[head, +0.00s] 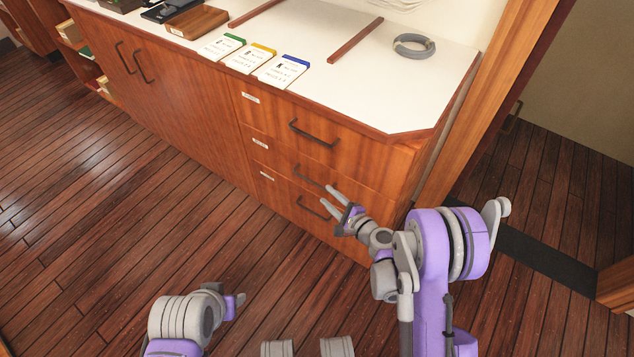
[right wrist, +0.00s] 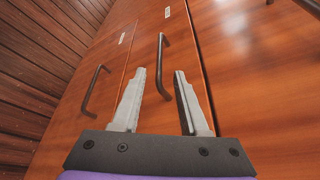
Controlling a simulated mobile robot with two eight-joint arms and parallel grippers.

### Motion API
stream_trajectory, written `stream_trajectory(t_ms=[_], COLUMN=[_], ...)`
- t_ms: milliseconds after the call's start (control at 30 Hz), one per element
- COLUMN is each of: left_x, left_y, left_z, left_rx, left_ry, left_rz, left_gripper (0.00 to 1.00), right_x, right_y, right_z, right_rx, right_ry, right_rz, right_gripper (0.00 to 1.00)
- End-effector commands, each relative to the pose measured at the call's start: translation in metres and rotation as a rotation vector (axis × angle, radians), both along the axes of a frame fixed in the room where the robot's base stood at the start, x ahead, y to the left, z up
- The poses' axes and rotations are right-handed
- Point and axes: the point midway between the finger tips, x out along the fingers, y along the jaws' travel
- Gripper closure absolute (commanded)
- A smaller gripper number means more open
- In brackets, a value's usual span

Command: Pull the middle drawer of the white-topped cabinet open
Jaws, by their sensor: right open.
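The white-topped cabinet (head: 380,95) has a column of three wooden drawers at its right end, all shut. The middle drawer (head: 275,160) has a dark bar handle (head: 308,178), which also shows in the right wrist view (right wrist: 163,65). My right gripper (head: 326,195) is open and empty in front of the drawers, close to the middle handle. In the right wrist view its fingers (right wrist: 160,75) point at the drawer front, with the middle handle showing between them; I cannot tell whether they touch it. My left gripper (head: 238,302) is low at the left, partly hidden, away from the cabinet.
The top drawer handle (head: 313,133) and bottom drawer handle (head: 311,208) are close above and below. Cards (head: 283,70), a grey ring (head: 411,44) and wooden strips lie on the top. The plank floor (head: 130,215) in front is clear. A doorway is at the right.

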Motion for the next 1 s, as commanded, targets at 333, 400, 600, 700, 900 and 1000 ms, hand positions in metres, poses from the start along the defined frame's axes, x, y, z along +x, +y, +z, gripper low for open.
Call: stream_trajectory(t_ms=[333, 400, 600, 700, 900, 1000], left_x=[0.001, 0.001, 0.001, 0.001, 0.001, 0.001], left_y=[0.0, 0.0, 0.0, 0.0, 0.0, 0.0], left_z=[-0.006, -0.007, -0.009, -0.009, -0.009, -0.009], left_rx=[0.0, 0.0, 0.0, 0.0, 0.0, 0.0], left_ry=[0.002, 0.002, 0.003, 0.003, 0.003, 0.003], left_rz=[0.0, 0.0, 0.0, 0.0, 0.0, 0.0], left_gripper=[0.5, 0.5, 0.5, 0.5, 0.5, 0.5], right_x=[0.052, 0.06, 0.075, 0.077, 0.077, 0.077], right_y=[0.037, 0.043, 0.053, 0.054, 0.054, 0.054], right_z=[-0.014, -0.016, -0.02, -0.02, -0.02, -0.02], right_rx=[-0.003, -0.003, -0.004, -0.004, -0.004, -0.004], right_ry=[0.0, -0.001, -0.001, 0.0, -0.001, -0.002], right_rz=[0.004, 0.005, 0.003, 0.003, 0.003, 0.003], right_gripper=[0.56, 0.56, 0.56, 0.56, 0.56, 0.71])
